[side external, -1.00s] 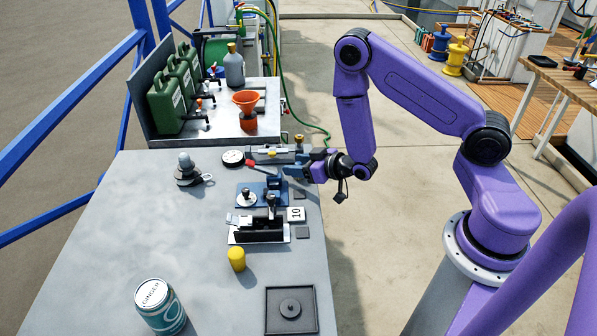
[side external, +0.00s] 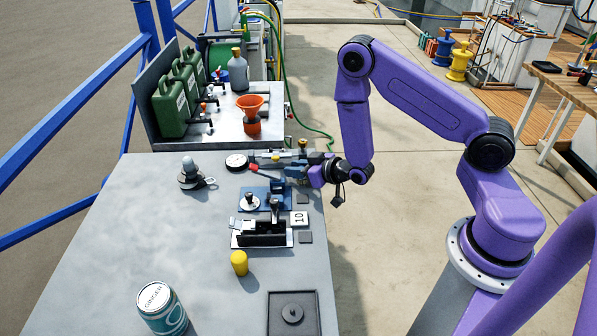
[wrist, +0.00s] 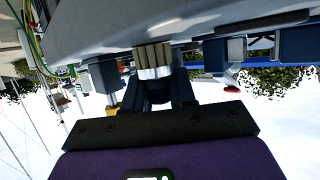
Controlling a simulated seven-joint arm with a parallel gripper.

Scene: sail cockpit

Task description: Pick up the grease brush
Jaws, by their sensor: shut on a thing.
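The grease brush (wrist: 153,57) shows in the wrist view between my fingers, with tan-brown bristles and a pale metal band. My gripper (wrist: 158,88) is shut on it; the dark fingers hide the rest of the brush. In the side external view my gripper (side external: 306,172) is low at the right edge of the grey table (side external: 120,250), beside the blue fixture. The brush is too small and covered to make out clearly there, and I cannot tell whether it touches the table.
Close by are a blue fixture (side external: 262,197), a black clamp block (side external: 262,236) and a round gauge (side external: 237,162). A yellow cylinder (side external: 239,263), green can (side external: 162,308) and dark square tray (side external: 293,315) are nearer the front. The left part of the table is mostly clear.

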